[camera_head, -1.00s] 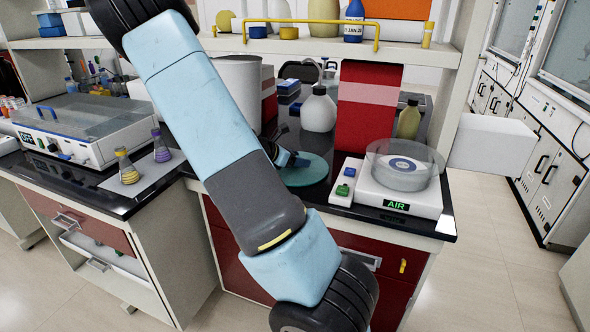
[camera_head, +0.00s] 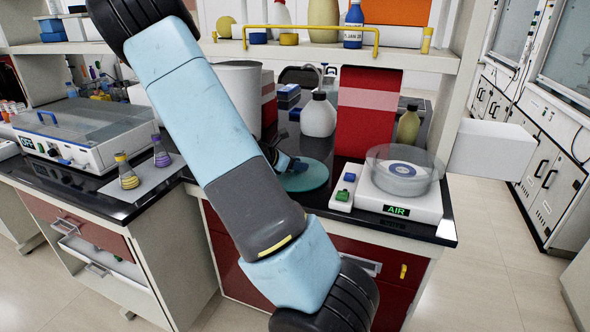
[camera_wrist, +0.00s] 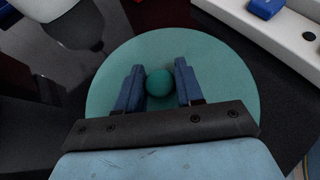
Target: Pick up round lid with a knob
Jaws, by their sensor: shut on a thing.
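The round lid (camera_wrist: 215,75) is a flat teal disc with a ball-shaped knob (camera_wrist: 159,83) at its middle. In the wrist view my gripper (camera_wrist: 159,84) has its two blue fingers on either side of the knob, shut on it. In the head view the lid (camera_head: 310,176) shows at the black bench top, left of the balance. My gripper (camera_head: 288,164) is partly hidden there behind my arm. I cannot tell whether the lid touches the bench.
A balance (camera_head: 400,202) with a clear round dish (camera_head: 405,170) stands right of the lid, a small button box (camera_head: 344,186) between. A white bottle (camera_head: 318,117) and a red box (camera_head: 366,112) stand behind. A shelf with a yellow rail (camera_head: 300,24) crosses above.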

